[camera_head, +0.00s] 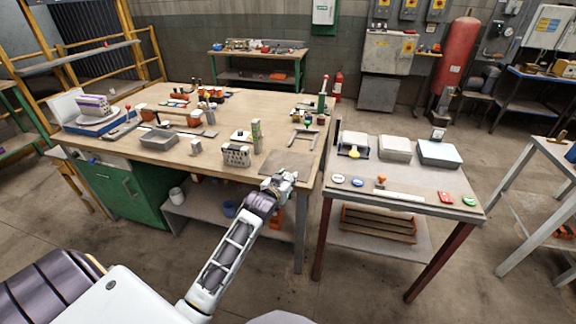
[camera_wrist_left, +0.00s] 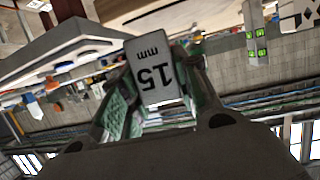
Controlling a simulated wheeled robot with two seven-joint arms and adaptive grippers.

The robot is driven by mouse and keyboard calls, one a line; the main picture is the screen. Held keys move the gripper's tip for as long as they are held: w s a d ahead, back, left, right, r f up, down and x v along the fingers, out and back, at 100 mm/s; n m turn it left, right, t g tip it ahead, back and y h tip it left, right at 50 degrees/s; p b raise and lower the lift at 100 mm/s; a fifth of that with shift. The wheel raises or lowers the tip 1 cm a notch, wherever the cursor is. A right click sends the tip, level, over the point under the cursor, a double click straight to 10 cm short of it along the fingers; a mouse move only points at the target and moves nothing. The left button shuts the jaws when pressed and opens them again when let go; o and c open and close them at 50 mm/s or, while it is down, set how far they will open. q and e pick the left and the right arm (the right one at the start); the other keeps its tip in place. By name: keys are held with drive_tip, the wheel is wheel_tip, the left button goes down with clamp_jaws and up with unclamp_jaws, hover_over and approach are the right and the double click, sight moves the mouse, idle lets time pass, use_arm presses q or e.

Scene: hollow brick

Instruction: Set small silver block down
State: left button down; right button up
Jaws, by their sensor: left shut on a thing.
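The small silver block (camera_wrist_left: 153,70), a grey block marked "15 mm", sits between the two green-padded fingers of my left gripper (camera_wrist_left: 160,88) in the left wrist view. The gripper is shut on it. In the head view my left gripper (camera_head: 287,178) is at the front right corner of the wooden workbench (camera_head: 225,112), by a dark grey flat plate (camera_head: 289,162). The held block is too small to make out clearly there. I cannot tell whether it touches any surface. My right gripper is not in view.
A hollow brick (camera_head: 236,155) and a tall narrow block (camera_head: 256,136) stand left of the gripper. A small pale block (camera_head: 196,147) and a grey tray (camera_head: 158,139) lie farther left. A side table (camera_head: 403,178) with boxes and discs stands right, beyond a gap.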

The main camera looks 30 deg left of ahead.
use_arm(q)
drive_tip(key=w+a+r+n+y, duration=0.1)
drive_tip(key=w+a+r, duration=0.3)
drive_tip(key=a+r, duration=0.1)
drive_tip(key=shift+a+r, duration=0.35)
drive_tip(key=shift+a, duration=0.25)
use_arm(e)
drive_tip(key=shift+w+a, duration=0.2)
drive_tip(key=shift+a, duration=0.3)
